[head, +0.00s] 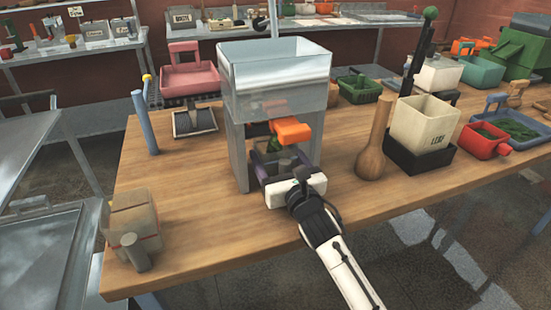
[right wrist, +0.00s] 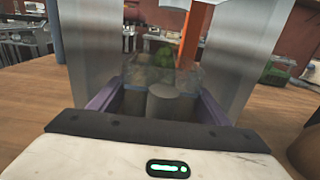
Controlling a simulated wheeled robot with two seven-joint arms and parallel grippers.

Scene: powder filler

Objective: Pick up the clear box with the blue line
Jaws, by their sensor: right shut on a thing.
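A clear box (right wrist: 135,78) with green contents sits under the hopper, between the metal legs of the powder filler (head: 275,85). It has a grey round handle (right wrist: 170,103) facing me. My right gripper (head: 277,160) reaches in from the front, its purple fingers shut on this handle; they also show in the right wrist view (right wrist: 160,108). Another cloudy clear box (head: 131,218), with a reddish line and a grey handle, stands at the table's front left corner. My left gripper is not in view.
An orange part (head: 291,130) hangs just above my right gripper. A wooden bottle-shaped object (head: 373,150) stands to the right, with a cream bin (head: 424,125) beyond it. A blue post (head: 144,122) stands left. The front left tabletop (head: 190,225) is mostly clear.

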